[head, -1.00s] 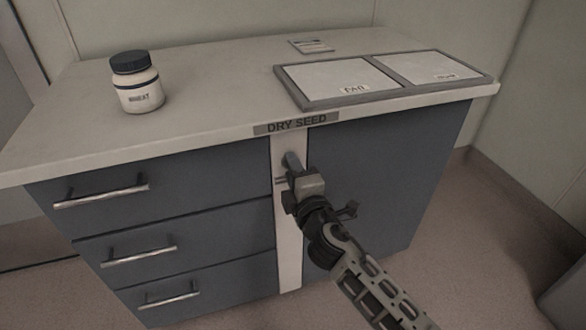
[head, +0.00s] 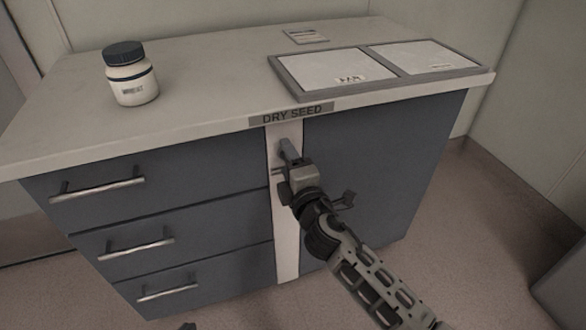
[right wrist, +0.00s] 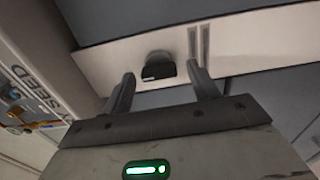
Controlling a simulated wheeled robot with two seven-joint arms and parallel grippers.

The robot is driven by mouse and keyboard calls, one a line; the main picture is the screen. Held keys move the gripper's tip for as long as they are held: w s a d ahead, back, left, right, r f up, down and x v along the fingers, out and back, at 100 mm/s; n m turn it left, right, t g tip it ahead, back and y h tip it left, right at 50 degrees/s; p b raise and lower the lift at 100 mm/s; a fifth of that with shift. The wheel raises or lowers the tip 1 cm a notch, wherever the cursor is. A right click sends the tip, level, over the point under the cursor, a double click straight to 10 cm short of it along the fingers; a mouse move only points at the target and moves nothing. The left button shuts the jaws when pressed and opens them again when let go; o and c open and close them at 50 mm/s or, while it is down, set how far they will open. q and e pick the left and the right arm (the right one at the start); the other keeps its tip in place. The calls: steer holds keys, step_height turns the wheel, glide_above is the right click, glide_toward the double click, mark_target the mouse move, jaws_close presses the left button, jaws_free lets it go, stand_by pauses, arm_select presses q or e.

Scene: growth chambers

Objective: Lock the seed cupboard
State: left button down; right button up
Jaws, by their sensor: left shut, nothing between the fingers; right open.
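The seed cupboard has a dark blue-grey front (head: 385,170) with a pale upright strip (head: 286,262) under a DRY SEED label (head: 292,114). In the right wrist view a small dark knob or lock (right wrist: 158,68) stands out from the pale strip. My right gripper (head: 284,158) is at the upper part of the strip and hides the knob in the head view. Its fingers are open (right wrist: 160,75), one on each side of the knob in the picture; I cannot tell if they touch it. Only a dark tip of my left gripper (head: 188,326) shows at the bottom edge.
Drawers with bar handles (head: 98,190) fill the cupboard's left side. On the top stand a WHEAT jar (head: 132,84), a framed two-panel tray (head: 290,90) and a small card (head: 306,36). Two grey marks (right wrist: 198,42) show beside the knob.

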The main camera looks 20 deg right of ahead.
steer(key=s+b, duration=0.1)
steer(key=s, duration=1.4)
steer(key=shift+s+d, duration=0.3)
steer(key=shift+s, duration=0.1)
